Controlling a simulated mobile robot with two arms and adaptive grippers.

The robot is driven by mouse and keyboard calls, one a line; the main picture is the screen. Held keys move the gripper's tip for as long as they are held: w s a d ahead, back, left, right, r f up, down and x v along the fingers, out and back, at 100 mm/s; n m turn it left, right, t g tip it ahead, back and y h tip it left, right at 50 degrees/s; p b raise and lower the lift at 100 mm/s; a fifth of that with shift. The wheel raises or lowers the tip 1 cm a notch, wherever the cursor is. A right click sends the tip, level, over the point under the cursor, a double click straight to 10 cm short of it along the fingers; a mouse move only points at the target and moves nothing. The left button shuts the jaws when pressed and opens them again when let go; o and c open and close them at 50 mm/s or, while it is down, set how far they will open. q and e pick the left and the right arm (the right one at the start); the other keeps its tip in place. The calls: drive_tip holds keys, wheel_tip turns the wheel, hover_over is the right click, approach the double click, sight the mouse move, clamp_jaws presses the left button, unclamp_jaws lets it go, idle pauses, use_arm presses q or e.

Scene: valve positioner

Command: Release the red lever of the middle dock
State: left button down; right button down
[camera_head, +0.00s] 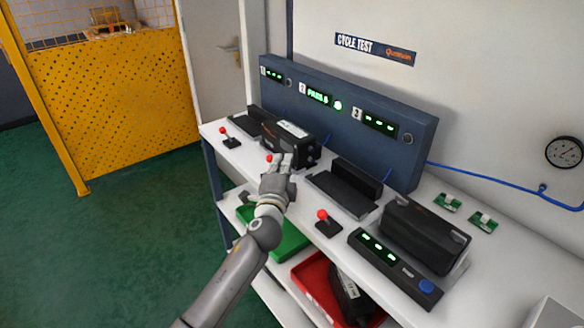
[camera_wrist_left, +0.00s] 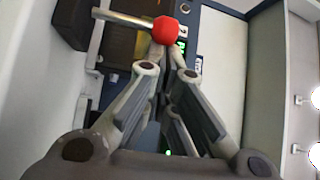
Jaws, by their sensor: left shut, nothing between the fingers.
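The middle dock's lever has a red ball knob (camera_head: 269,157), just left of my left gripper's fingertips (camera_head: 282,161). In the left wrist view the red knob (camera_wrist_left: 166,30) sits on a pale metal rod (camera_wrist_left: 122,18), at the tips of my left gripper (camera_wrist_left: 168,52). The fingers are shut with nothing between them; I cannot tell whether they touch the knob. A black device with a white label (camera_head: 291,129) sits in the middle dock. The panel above it shows a green PASS display (camera_head: 318,96). The lever's base is hidden behind my gripper. My right gripper is not in view.
The left dock's red lever (camera_head: 224,132) and the right dock's red lever (camera_head: 322,215) stand along the bench's front edge. The right dock (camera_head: 342,190) looks empty. Another black device (camera_head: 425,235) is at the right. Green (camera_head: 290,240) and red (camera_head: 313,283) trays are below.

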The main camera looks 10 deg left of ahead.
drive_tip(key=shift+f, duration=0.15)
use_arm(q)
drive_tip(key=s+d+f, duration=0.1)
drive_tip(key=s, duration=1.1)
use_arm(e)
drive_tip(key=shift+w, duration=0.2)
use_arm(q)
drive_tip(key=shift+d, duration=0.1)
